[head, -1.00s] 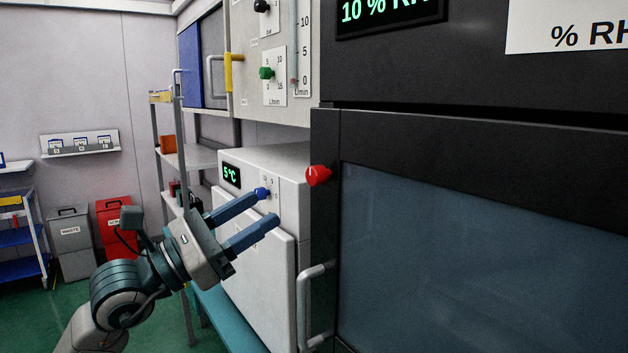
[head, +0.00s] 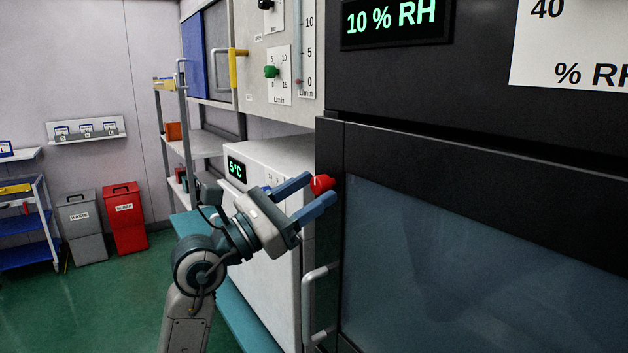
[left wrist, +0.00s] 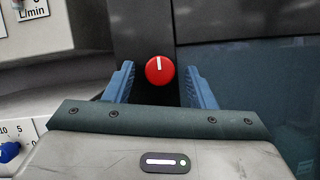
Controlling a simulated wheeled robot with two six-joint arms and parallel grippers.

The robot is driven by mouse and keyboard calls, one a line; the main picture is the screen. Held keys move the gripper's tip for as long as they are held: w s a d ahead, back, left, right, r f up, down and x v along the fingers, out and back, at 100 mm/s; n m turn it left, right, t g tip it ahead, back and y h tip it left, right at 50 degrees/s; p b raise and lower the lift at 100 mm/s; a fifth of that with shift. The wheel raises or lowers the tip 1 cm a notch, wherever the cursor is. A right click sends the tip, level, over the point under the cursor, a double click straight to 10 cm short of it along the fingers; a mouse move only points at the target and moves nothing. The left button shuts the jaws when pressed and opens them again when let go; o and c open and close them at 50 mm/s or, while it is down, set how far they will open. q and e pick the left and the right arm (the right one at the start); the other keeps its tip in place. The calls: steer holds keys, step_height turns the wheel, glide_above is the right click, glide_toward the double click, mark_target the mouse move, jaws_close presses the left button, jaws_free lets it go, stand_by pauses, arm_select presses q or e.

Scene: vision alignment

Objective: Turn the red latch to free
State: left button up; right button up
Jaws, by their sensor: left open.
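The red latch (head: 322,184) is a round knob on the dark frame at the left edge of the black cabinet's glass door. It also shows in the left wrist view (left wrist: 160,70), with its white mark pointing straight up. My left gripper (head: 322,190) is open, its two blue fingers reaching toward the latch. In the left wrist view the knob appears between the fingertips (left wrist: 160,82), with a gap on each side. I cannot tell how far the fingertips reach along the knob. My right gripper is not in view.
A vertical door handle (head: 310,305) stands out below the latch. A white box unit with a 5 °C display (head: 236,168) is behind my left arm. A panel with a green knob (head: 271,71) is above it. Waste bins (head: 124,218) stand at the left on open green floor.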

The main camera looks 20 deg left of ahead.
arm_select(q)
steer(key=shift+w+d+r, duration=0.2)
steer(key=shift+w+d, duration=0.15)
steer(key=shift+w, duration=0.1)
